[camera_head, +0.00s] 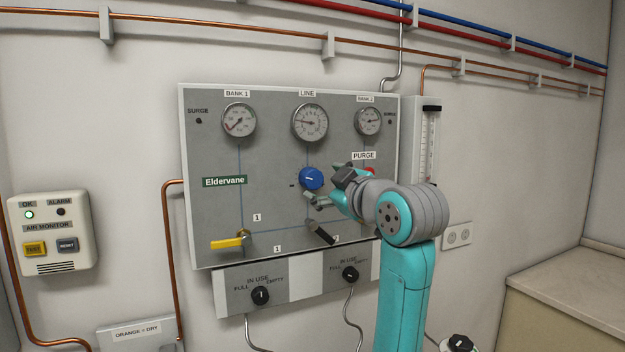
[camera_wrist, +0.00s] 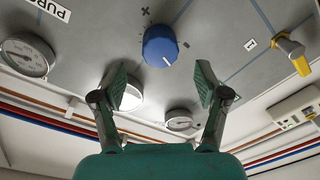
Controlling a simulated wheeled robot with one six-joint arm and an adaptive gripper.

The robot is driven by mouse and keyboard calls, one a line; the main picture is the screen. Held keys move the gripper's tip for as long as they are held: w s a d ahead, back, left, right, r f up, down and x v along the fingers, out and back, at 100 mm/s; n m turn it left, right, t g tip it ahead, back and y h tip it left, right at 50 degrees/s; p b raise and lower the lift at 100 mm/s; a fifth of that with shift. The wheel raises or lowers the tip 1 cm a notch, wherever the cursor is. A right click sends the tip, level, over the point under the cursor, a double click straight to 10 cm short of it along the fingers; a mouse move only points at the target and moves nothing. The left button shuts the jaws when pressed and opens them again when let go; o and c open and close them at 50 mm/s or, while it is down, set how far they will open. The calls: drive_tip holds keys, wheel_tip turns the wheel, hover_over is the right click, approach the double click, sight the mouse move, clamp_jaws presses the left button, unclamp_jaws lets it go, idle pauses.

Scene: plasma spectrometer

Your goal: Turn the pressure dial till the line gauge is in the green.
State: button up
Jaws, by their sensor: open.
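The blue pressure dial (camera_head: 311,178) is on the grey panel below the LINE gauge (camera_head: 309,122). Its white mark points roughly left in the head view. The LINE gauge needle points left and slightly up; no green band can be made out. My gripper (camera_head: 331,187) is open and empty, just right of the dial and out from the panel. In the wrist view, my gripper (camera_wrist: 163,72) has its fingers spread wide, with the dial (camera_wrist: 159,46) ahead of and between the tips, apart from them. A pale gauge face is partly hidden behind the left finger there.
BANK 1 gauge (camera_head: 239,121) and BANK 2 gauge (camera_head: 368,121) flank the LINE gauge. A yellow lever (camera_head: 230,242) and a black lever (camera_head: 320,233) sit below the dial. A red PURGE control (camera_head: 369,170) is partly hidden behind my arm. A flow tube (camera_head: 429,145) stands right.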

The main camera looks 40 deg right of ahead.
sight(315, 179)
drive_tip(key=shift+x, duration=3.1)
drive_tip(key=c, duration=1.2)
